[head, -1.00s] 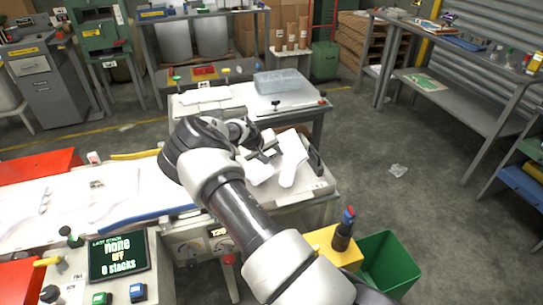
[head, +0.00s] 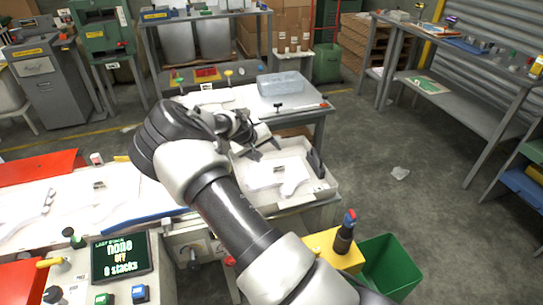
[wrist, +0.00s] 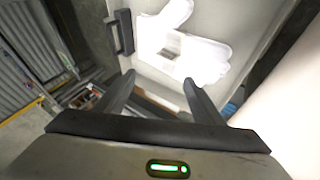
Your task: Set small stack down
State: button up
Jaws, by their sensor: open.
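A small stack of thin white film gloves (head: 270,174) lies in a shallow pale tray (head: 318,187) at the right end of the bench. One lobe points toward the front. The stack also shows in the wrist view (wrist: 205,58), flat on the tray floor with a small dark-marked label on it. My gripper (head: 264,149) is above the back part of the tray, behind the stack. In the wrist view my gripper (wrist: 158,82) has its fingers wide apart with nothing between them. The fingers look clear of the stack.
A black handle (head: 316,162) stands at the tray's right side. A clear plastic box (head: 280,85) sits on the table behind. A yellow box (head: 330,245) with a dark bottle and a green bin (head: 388,262) are at front right. The panel screen (head: 120,258) reads "0 stacks".

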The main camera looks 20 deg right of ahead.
jog(key=s+a+r+m+y, duration=0.1)
jog(key=s+a+r+y, duration=0.25)
jog(key=s+r, duration=0.8)
jog(key=s+a+r+m+y, duration=0.1)
jog(key=s+a+r+y, duration=0.25)
jog(key=s+r, duration=0.8)
jog(key=s+a+r+n, duration=0.1)
jog(key=s+r, duration=0.2)
jog(key=s, duration=0.6)
jog(key=s+a+r+n+t+h, duration=0.1)
jog(key=s+r, duration=0.3)
jog(key=s, duration=0.6)
jog(key=shift+a, duration=0.25)
jog(key=shift+r, duration=0.2)
notch_tip(320, 180, up, 10)
jog(key=p, duration=1)
jog(key=shift+f, duration=0.1)
